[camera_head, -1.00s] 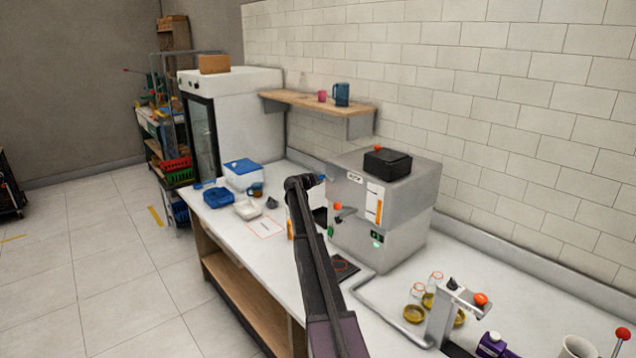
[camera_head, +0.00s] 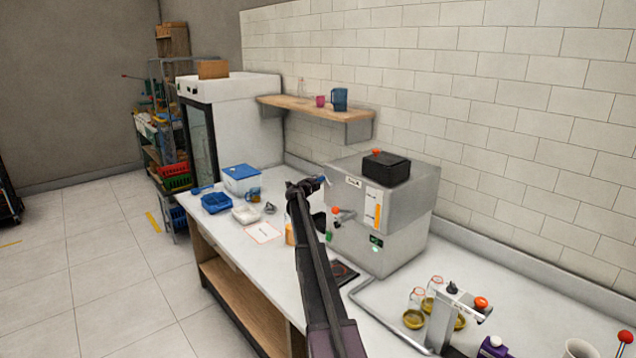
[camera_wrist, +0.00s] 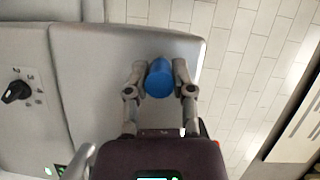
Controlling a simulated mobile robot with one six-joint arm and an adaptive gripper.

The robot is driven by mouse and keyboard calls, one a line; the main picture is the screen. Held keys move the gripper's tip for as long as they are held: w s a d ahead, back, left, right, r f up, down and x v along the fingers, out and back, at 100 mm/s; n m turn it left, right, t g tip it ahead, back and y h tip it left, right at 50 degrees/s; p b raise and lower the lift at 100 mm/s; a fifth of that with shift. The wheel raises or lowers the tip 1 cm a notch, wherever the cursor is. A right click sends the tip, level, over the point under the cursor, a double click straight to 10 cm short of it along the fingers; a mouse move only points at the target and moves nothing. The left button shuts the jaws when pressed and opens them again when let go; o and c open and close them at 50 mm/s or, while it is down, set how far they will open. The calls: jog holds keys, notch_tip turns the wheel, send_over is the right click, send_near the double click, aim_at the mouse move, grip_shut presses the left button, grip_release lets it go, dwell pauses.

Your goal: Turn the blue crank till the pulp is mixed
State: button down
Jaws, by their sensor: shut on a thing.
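The blue crank handle (camera_wrist: 160,78) shows as a short blue cylinder in the middle of the wrist view. My gripper (camera_wrist: 158,68) is shut on it, one finger on each side. In the head view only a small blue bit of the crank (camera_head: 323,180) shows beside the upper left of the steel juicer (camera_head: 405,205), with my gripper (camera_head: 311,184) against it. My arm hides part of the juicer's left side. An orange level strip (camera_head: 377,213) shows on the juicer's front. The pulp itself is not visible.
A lever with an orange knob (camera_head: 336,211) sticks out of the juicer's front, close to my arm. Glass jars (camera_head: 416,308) and a tap-like stand (camera_head: 442,320) are at the right. A blue tray (camera_head: 216,203) lies on the counter (camera_head: 270,270) at the left.

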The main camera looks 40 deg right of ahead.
jog(key=shift+c, duration=2.4)
grip_release()
jog(key=shift+w+n, duration=0.1)
jog(key=shift+n, duration=0.3)
